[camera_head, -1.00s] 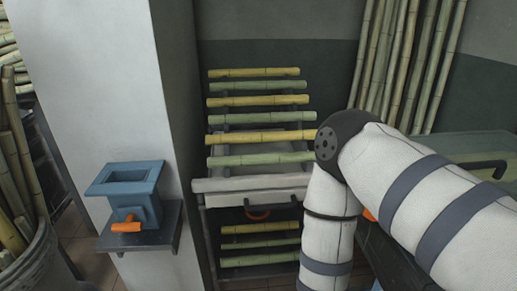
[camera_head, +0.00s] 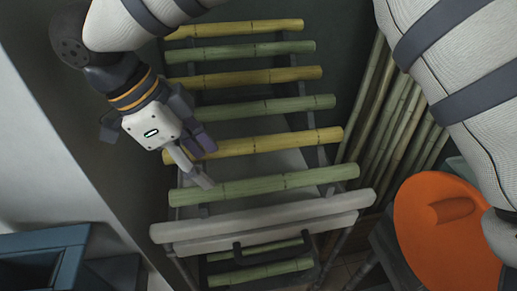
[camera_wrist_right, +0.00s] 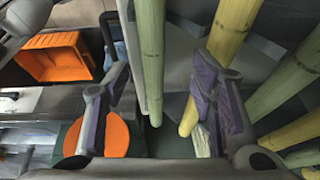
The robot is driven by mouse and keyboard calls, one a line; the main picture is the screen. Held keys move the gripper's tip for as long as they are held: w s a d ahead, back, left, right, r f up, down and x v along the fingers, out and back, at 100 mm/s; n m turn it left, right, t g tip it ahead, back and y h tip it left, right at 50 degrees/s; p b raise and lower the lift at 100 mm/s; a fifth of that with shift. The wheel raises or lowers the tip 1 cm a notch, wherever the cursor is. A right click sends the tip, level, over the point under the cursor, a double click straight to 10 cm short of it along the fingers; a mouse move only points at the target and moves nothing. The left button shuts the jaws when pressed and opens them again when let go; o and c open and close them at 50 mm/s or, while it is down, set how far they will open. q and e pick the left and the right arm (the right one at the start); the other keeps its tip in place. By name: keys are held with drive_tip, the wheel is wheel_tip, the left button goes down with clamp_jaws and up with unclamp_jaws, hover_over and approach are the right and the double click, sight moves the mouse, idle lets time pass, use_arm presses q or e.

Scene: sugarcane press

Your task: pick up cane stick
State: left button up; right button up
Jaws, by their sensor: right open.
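Cane sticks lie crosswise on a sloped rack, alternating green and yellow. The nearest green cane stick (camera_head: 265,187) lies just behind the white front bar, with a yellow cane stick (camera_head: 270,143) behind it. I cannot tell the exact height above the sticks.
The rack's white front bar (camera_head: 270,220) has a dark handle (camera_head: 270,246). More sticks lie beneath it. Tall canes (camera_head: 400,125) lean at the right, near an orange part (camera_head: 440,245). A blue hopper (camera_head: 40,258) is at lower left. An orange bin (camera_wrist_right: 55,62) shows in the wrist view.

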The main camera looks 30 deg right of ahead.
sight(225, 185)
drive_tip(key=shift+s+d+f, duration=0.1)
drive_tip(key=shift+f, duration=0.05)
drive_tip(key=x, duration=0.4)
drive_tip(key=s+x, duration=0.1)
drive_tip(key=x, duration=0.2)
drive_tip(key=shift+w, duration=0.1)
clamp_jaws()
